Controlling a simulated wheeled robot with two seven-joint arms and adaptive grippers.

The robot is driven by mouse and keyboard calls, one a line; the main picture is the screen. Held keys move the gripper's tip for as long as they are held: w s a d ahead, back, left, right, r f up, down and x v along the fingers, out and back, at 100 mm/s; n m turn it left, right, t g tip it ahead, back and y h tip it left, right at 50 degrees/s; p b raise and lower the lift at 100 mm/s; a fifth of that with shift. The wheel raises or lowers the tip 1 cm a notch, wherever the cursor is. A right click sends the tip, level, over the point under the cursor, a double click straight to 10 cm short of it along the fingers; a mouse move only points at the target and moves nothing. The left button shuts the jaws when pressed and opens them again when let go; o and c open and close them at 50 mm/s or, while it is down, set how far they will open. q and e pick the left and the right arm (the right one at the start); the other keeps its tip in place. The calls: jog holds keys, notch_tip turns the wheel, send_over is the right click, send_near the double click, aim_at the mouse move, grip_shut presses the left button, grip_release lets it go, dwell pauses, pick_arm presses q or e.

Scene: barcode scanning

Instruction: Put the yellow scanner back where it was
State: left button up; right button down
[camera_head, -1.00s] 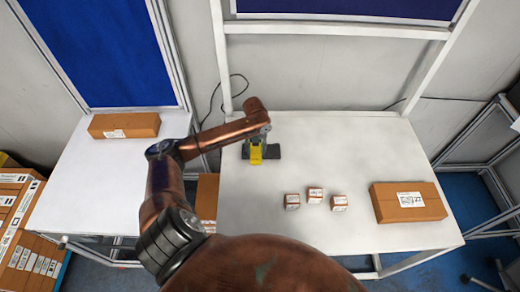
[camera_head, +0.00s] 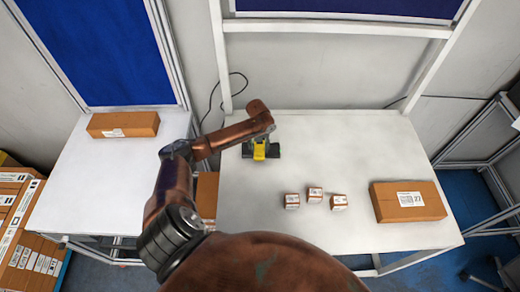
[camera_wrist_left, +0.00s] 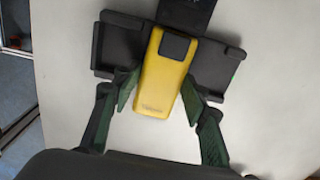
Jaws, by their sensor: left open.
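The yellow scanner (camera_head: 259,152) sits at the black holder (camera_head: 275,151) on the white table, below the end of my left arm. In the left wrist view the scanner (camera_wrist_left: 164,75) lies between two dark blocks of the holder (camera_wrist_left: 215,70), its dark end towards them. My left gripper (camera_wrist_left: 160,100) is open, with one green-black finger on each side of the scanner, close to its edges. I cannot tell whether either finger touches it. In the head view the left gripper (camera_head: 262,138) is mostly hidden behind its wrist. My right gripper is not in view.
Several small boxes (camera_head: 315,194) stand on the middle of the white table (camera_head: 300,235). A larger cardboard box (camera_head: 408,201) lies at its right. A side table (camera_head: 95,185) at left bears another box (camera_head: 123,124). A wall with a frame rises behind.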

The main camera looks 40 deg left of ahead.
aim_at(261, 150)
pick_arm(q)
jog(key=shift+s+d+f, duration=0.15)
jog(key=shift+d+f, duration=0.2)
jog(key=shift+w+d+f+g, duration=0.15)
jog(key=shift+w+g, duration=0.1)
jog(key=shift+g, duration=0.05)
jog(key=shift+w+d, duration=0.2)
jog(key=shift+r, duration=0.2)
notch_tip(261, 150, up, 12)
jog(key=b, duration=0.1)
jog(key=shift+a+b, duration=0.2)
jog(key=shift+b, duration=0.1)
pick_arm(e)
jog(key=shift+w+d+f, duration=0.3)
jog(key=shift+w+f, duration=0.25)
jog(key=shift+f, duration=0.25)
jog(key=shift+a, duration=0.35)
